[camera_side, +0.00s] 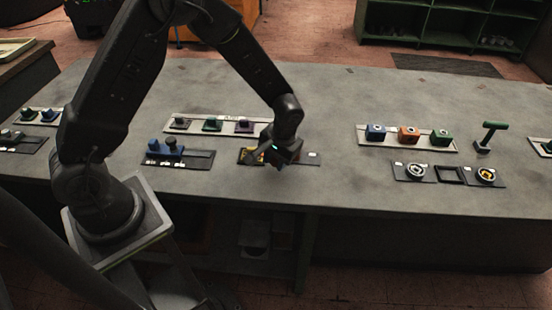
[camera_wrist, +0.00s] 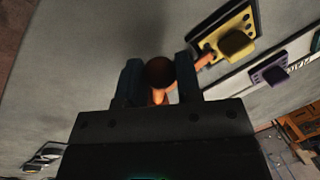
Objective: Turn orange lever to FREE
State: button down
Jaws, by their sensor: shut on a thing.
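The orange lever (camera_wrist: 160,97) shows in the wrist view with a dark round knob (camera_wrist: 159,71) between the two fingers of my gripper (camera_wrist: 160,78). My gripper is shut on the lever at this knob end. In the side view my gripper (camera_side: 281,156) is low over the lever's dark panel (camera_side: 312,159), beside the yellow plate (camera_side: 243,155). It hides most of the lever there. No FREE marking is readable.
A strip with grey, green and purple knobs (camera_side: 212,124) lies behind. A blue-handled panel (camera_side: 178,153) is to the left. Bare bench lies between.

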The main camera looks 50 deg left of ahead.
jog(key=shift+d, duration=0.1)
jog(key=d+n, duration=0.1)
jog(key=n, duration=0.1)
jog(key=d+n, duration=0.1)
jog(key=n, duration=0.1)
jog(key=shift+w+d+g, duration=0.2)
jog(key=shift+w+g, duration=0.2)
jog(key=d+n, duration=0.1)
jog(key=n, duration=0.1)
jog(key=w+d+n+h, duration=0.1)
jog(key=shift+w+n, duration=0.25)
jog(key=shift+n, duration=0.15)
jog(key=w+n, duration=0.1)
jog(key=w+d+n, duration=0.1)
jog(key=n, duration=0.1)
jog(key=shift+d+n+g+h, duration=0.1)
jog(key=shift+n+g+h, duration=0.2)
jog(key=shift+g, duration=0.1)
jog(key=shift+w+d+n+h, duration=0.2)
jog(key=shift+w+n, duration=0.5)
jog(key=shift+n, duration=0.45)
jog(key=shift+w+d+n+h, duration=0.2)
jog(key=shift+w+n, duration=0.45)
jog(key=shift+n, duration=0.5)
jog(key=c, duration=0.8)
grip_release()
jog(key=shift+r, duration=0.1)
